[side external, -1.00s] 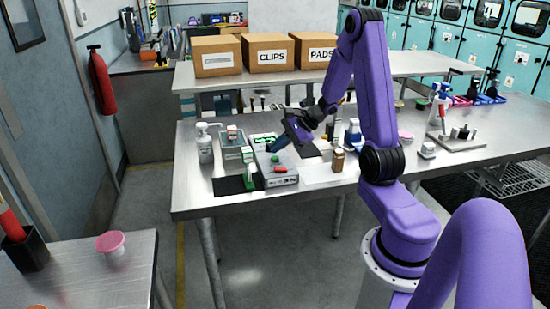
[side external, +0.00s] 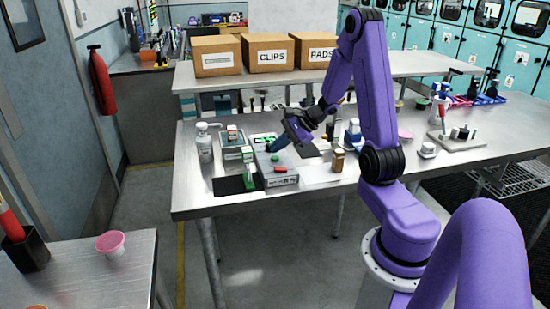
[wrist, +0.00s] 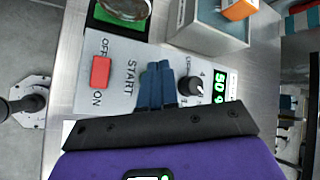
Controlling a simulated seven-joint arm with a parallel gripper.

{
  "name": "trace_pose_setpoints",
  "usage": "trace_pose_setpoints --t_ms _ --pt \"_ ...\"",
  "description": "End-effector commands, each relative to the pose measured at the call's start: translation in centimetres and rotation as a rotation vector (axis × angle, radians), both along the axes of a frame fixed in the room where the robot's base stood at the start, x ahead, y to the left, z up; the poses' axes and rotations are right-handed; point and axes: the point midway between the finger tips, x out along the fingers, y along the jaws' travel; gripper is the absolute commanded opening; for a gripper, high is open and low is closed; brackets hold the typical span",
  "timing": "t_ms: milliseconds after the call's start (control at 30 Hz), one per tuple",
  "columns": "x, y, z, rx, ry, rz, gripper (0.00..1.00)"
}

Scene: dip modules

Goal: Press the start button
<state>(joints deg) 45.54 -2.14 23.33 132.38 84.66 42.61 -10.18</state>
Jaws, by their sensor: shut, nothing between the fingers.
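The control box (side external: 283,181) lies on the steel table, and its grey face (wrist: 95,72) fills much of the wrist view. It has a red OFF/ON rocker switch (wrist: 101,72), a black knob (wrist: 191,86), a lit green display (wrist: 220,88) and a START label (wrist: 130,82).
A white pump bottle (side external: 204,145) stands farther left. A brown bottle (side external: 338,161) stands to the right. Cartons (side external: 270,53) sit on the back shelf.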

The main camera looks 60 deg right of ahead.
Motion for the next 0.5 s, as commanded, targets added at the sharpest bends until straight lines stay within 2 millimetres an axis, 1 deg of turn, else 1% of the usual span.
trace_pose_setpoints --t_ms 500 --pt "0.0 0.01 -0.87 0.0 0.0 0.0 0.0"
